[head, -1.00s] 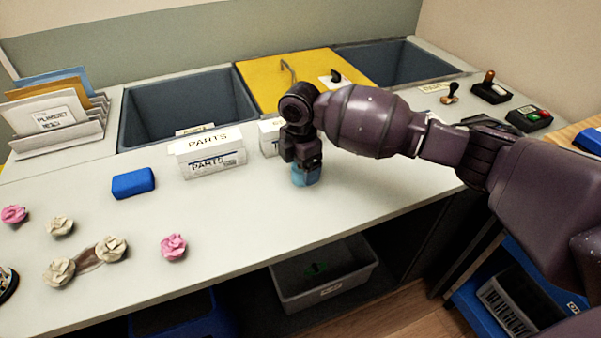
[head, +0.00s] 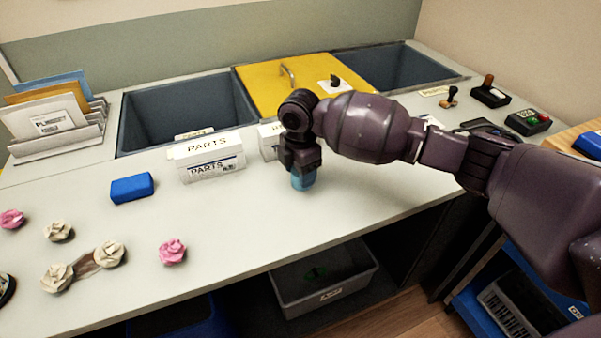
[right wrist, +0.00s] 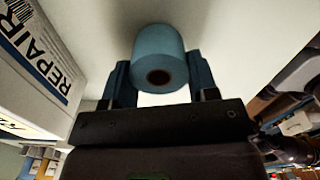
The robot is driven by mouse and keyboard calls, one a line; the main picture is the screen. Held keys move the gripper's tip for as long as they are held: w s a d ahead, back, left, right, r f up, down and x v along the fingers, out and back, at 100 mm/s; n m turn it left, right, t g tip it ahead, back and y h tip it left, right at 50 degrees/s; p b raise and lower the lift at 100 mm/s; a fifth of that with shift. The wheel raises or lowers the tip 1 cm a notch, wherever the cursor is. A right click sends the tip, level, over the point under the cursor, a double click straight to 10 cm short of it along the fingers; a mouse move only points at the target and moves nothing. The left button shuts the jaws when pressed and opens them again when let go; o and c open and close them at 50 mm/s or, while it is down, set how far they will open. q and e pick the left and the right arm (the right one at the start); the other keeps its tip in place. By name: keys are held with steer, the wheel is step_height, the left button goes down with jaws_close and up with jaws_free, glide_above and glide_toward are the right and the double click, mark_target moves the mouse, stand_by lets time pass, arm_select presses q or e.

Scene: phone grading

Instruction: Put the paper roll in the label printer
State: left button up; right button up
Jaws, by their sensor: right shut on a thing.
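The light blue paper roll (head: 303,181) is at the lower end of my right gripper (head: 302,170), over the middle of the grey-white counter. In the right wrist view the roll (right wrist: 158,58) sits between the two fingers of the gripper (right wrist: 160,75), with the dark hole of its core facing the camera. The right gripper is shut on it. I cannot tell whether the roll touches the counter. I cannot make out a label printer for sure; my right arm covers part of the counter's right side. My left gripper is not in view.
White parts boxes (head: 210,165) stand just left of the gripper. A blue block (head: 132,188) and several flower shapes (head: 172,251) lie further left. Bins (head: 185,108) and a yellow panel (head: 270,88) line the back. The counter's front middle is clear.

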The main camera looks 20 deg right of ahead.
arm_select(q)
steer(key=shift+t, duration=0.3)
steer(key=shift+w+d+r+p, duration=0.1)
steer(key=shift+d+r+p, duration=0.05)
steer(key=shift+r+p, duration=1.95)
arm_select(e)
step_height(320, 180, up, 20)
